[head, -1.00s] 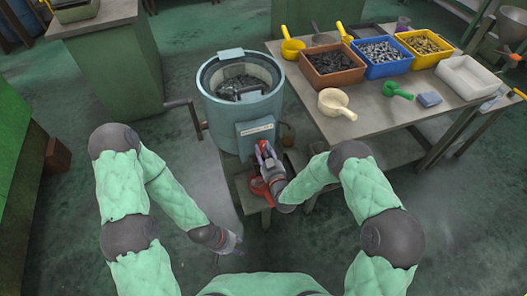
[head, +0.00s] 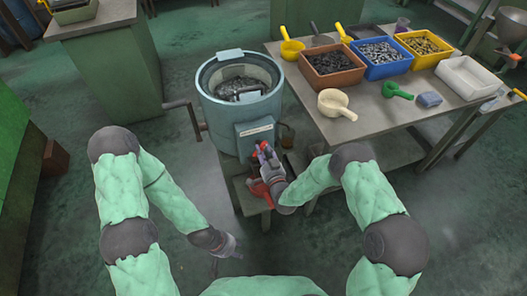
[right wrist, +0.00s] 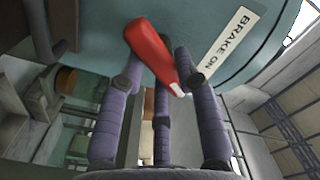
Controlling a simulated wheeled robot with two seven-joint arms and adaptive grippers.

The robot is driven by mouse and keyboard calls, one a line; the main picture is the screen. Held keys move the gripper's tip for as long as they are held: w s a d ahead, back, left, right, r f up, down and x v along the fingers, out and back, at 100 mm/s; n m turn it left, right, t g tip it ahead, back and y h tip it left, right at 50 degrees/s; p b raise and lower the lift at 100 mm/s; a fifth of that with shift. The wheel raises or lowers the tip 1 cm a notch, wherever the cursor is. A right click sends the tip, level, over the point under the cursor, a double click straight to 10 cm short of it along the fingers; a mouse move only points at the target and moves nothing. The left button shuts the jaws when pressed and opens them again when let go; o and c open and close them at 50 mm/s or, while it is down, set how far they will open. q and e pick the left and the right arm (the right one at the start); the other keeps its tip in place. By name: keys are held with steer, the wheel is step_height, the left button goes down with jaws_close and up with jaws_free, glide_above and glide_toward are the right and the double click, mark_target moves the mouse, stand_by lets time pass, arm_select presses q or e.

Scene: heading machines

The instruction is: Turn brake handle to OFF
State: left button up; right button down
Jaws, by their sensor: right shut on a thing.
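The red brake handle (right wrist: 150,48) shows in the right wrist view between the purple-grey fingers of my right gripper (right wrist: 160,70), which is shut on it. A white label reading "BRAKE ON" (right wrist: 228,46) is beside it on the machine's blue-grey wall. In the head view, my right gripper (head: 268,155) is at the front of the round blue-grey machine (head: 225,130), just below its label plate (head: 256,128). It partly hides the handle. My left gripper (head: 232,247) is low over the floor, away from the machine; its fingers are too unclear to judge.
A red object (head: 260,190) is on the low stand below the right gripper. The table (head: 300,95) at right holds brown, blue and yellow bins, a white tray (head: 470,77) and scoops. A pipe (head: 185,105) juts from the machine's left.

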steer(key=c, duration=0.9)
jaws_free()
steer(key=v, duration=1.2)
